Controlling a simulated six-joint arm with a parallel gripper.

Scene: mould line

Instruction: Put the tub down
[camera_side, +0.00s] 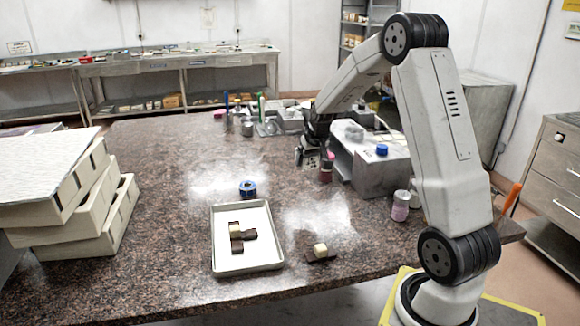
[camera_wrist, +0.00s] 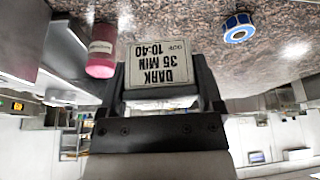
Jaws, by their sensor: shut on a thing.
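The tub (camera_wrist: 162,65) shows in the wrist view as a pale thing with a printed label reading "DARK 35 MIN 10-40", upside down in the picture. My gripper (camera_wrist: 160,82) is shut on it, with one dark finger on each side. In the side view my gripper (camera_side: 310,157) is low over the back right of the speckled table, in front of the pale machine. The tub is mostly hidden there, and I cannot tell whether it touches the table.
A pink-red bottle (camera_wrist: 101,50) stands close beside the tub. A blue tape roll (camera_side: 248,188) lies behind a metal tray (camera_side: 261,214) holding brown and cream pieces. Another brown and cream piece (camera_side: 321,250) lies right of the tray. The table's left middle (camera_side: 150,180) is clear.

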